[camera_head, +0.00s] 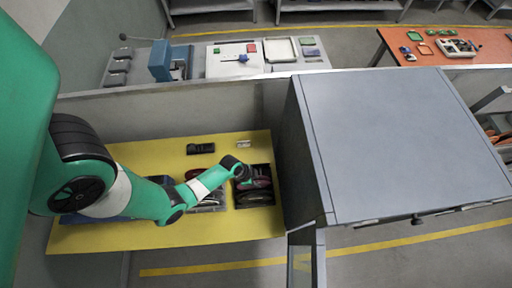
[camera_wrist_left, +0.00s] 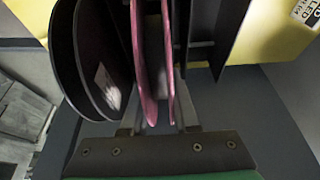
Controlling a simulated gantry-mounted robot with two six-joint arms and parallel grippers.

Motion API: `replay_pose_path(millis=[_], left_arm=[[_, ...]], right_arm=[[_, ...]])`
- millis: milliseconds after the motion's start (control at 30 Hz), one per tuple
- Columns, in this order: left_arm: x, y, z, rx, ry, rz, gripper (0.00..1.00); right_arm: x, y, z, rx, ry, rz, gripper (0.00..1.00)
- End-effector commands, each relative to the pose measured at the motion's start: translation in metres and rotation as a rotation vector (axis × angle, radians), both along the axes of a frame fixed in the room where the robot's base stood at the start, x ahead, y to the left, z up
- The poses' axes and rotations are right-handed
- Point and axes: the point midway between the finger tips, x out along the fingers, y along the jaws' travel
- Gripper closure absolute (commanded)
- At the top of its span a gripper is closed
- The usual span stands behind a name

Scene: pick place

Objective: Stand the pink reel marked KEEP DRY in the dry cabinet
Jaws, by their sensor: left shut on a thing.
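My left gripper (camera_wrist_left: 155,110) is shut on a thin pink reel (camera_wrist_left: 140,60), which stands on edge between its fingers in the left wrist view. In the head view the gripper (camera_head: 244,174) is over a dark bin (camera_head: 271,190) on the yellow table, and the reel is mostly hidden there. I cannot read a KEEP DRY mark on it. A black reel (camera_wrist_left: 65,65) stands beside it, to the left in the wrist view. The large grey cabinet (camera_head: 390,130) is on the right in the head view. Its inside is hidden. My right gripper is not in view.
A framed panel (camera_head: 303,262) stands at the cabinet's near left corner. The yellow table (camera_head: 150,240) also bears a black object (camera_head: 200,148) and another bin (camera_head: 212,203) with reels. A low grey wall (camera_head: 150,100) runs behind the table.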

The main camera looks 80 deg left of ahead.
Motion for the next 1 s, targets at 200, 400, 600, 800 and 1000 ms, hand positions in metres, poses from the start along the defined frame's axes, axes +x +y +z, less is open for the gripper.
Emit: replay_pose_path(millis=[200,400,600,800,1000], left_arm=[[0.0004,0.0001,0.0005,0.0,-0.001,0.0,0.7],[0.0003,0.0001,0.0004,0.0,-0.001,0.0,0.37],[0.0002,0.0001,0.0004,0.0,0.0,0.0,0.37],[-0.0001,-0.0001,0.0002,0.0,0.0,0.0,0.17],[0.0,-0.0001,0.0002,0.0,0.0,0.0,0.17]], right_arm=[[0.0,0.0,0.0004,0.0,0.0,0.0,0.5],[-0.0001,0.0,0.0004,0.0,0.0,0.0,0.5],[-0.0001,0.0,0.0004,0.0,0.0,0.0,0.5],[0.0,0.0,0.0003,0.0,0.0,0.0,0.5],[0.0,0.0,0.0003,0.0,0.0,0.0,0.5]])
